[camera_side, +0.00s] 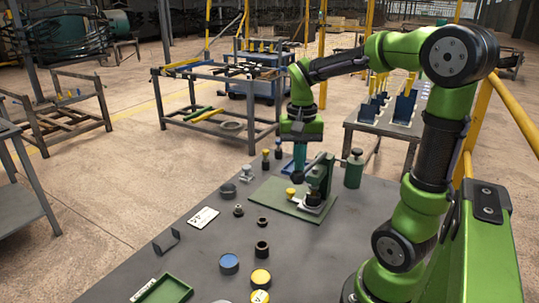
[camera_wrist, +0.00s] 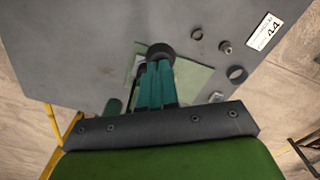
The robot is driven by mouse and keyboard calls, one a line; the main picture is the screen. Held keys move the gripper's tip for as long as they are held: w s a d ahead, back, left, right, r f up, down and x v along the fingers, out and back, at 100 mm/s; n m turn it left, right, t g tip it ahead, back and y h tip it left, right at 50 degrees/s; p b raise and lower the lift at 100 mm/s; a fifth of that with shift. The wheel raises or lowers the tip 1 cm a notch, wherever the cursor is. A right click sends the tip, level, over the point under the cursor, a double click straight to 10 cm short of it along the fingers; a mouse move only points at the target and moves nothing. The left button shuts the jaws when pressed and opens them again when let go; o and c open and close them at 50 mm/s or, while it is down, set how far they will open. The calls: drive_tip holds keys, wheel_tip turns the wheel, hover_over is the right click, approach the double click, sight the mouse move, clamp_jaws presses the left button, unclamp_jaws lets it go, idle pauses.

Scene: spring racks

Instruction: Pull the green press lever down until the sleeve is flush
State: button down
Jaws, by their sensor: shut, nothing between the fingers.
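The press (camera_side: 322,178) is a dark green upright on a flat green base plate (camera_side: 280,200), and the plate also shows in the wrist view (camera_wrist: 195,78). A dark lever arm runs left from the press's top toward my fingers. A small pale and dark part (camera_side: 313,199) sits at the press's foot; I cannot tell how the sleeve sits. My gripper (camera_side: 299,172) has teal fingers pointing down, just left of the press's upper part. In the wrist view its fingers (camera_wrist: 157,62) are together, with a dark round knob (camera_wrist: 161,49) at their tips. Whether they touch it is unclear.
A yellow knob (camera_side: 291,192) stands on the plate. A green bottle (camera_side: 354,170) stands right of the press. Rings and small fittings lie left and in front, with a white label card (camera_side: 203,217), a blue-topped tin (camera_side: 229,262) and a green tray (camera_side: 163,291).

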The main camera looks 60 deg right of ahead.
sight(298, 180)
drive_tip(key=shift+f, duration=3.1)
drive_tip(key=shift+r, duration=6.55)
drive_tip(key=shift+w+d, duration=0.15)
drive_tip(key=shift+w, duration=0.05)
drive_tip(key=shift+w+a+f+n+t, duration=0.15)
drive_tip(key=shift+a+f+n+t, duration=0.25)
drive_tip(key=shift+a+f+n, duration=0.1)
drive_tip(key=shift+w+a+f+n+t, duration=0.15)
drive_tip(key=shift+a+f+n+t, duration=0.25)
drive_tip(key=shift+a+f, duration=0.1)
drive_tip(key=s+a+n+t+y, duration=0.1)
drive_tip(key=s+a+n+t, duration=0.1)
drive_tip(key=a, duration=0.5)
drive_tip(key=s+a+f+n+t+y, duration=0.1)
drive_tip(key=s+a+n+t, duration=0.1)
drive_tip(key=a, duration=0.5)
drive_tip(key=shift+a+f+n+t, duration=0.3)
drive_tip(key=shift+n+t, duration=0.5)
drive_tip(key=shift+n, duration=0.3)
